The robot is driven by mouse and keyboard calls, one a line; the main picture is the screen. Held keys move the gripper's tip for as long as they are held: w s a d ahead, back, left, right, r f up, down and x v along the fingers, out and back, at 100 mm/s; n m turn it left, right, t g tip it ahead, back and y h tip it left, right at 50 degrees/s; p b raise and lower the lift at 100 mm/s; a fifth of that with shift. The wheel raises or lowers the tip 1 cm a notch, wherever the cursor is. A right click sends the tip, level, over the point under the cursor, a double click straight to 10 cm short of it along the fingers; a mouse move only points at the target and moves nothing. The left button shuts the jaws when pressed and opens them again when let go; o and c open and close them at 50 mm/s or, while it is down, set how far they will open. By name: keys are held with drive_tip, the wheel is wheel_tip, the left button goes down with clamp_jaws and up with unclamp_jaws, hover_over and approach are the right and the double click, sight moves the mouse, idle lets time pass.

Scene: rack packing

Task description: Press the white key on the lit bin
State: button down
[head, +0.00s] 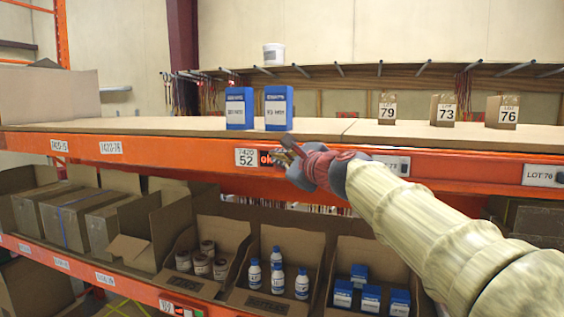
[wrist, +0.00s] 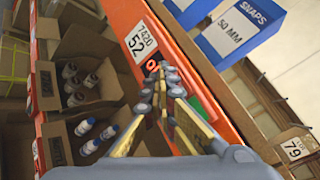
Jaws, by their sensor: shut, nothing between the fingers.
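My gripper (head: 286,150) is shut and empty, at the front of the orange shelf beam; in the wrist view its fingertips (wrist: 163,78) point at the beam beside the 7420 52 label. That white label (head: 246,157) also shows in the wrist view (wrist: 139,44). Just right of it is a small orange-red marked patch (head: 265,158), seen in the wrist view as an orange-red and dark unit (wrist: 152,66) by the fingertips. My fingers partly cover this unit. I cannot make out a white key or a clear lit lamp, nor whether the fingertips touch the unit.
Two blue-and-white boxes (head: 239,108) (head: 278,107) stand on the shelf above. Small cartons marked 79 (head: 387,112), 73 (head: 442,110) and 76 (head: 502,111) stand to the right. Below, open cardboard bins hold jars (head: 201,266), white bottles (head: 254,275) and blue boxes (head: 371,298).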

drive_tip(key=shift+s+a, duration=0.25)
drive_tip(key=shift+s, duration=0.5)
drive_tip(key=s, duration=0.1)
drive_tip(key=s+a, duration=0.1)
drive_tip(key=s, duration=0.2)
drive_tip(key=shift+s+a+p, duration=0.35)
drive_tip(key=shift+s+a, duration=0.05)
idle(0.7)
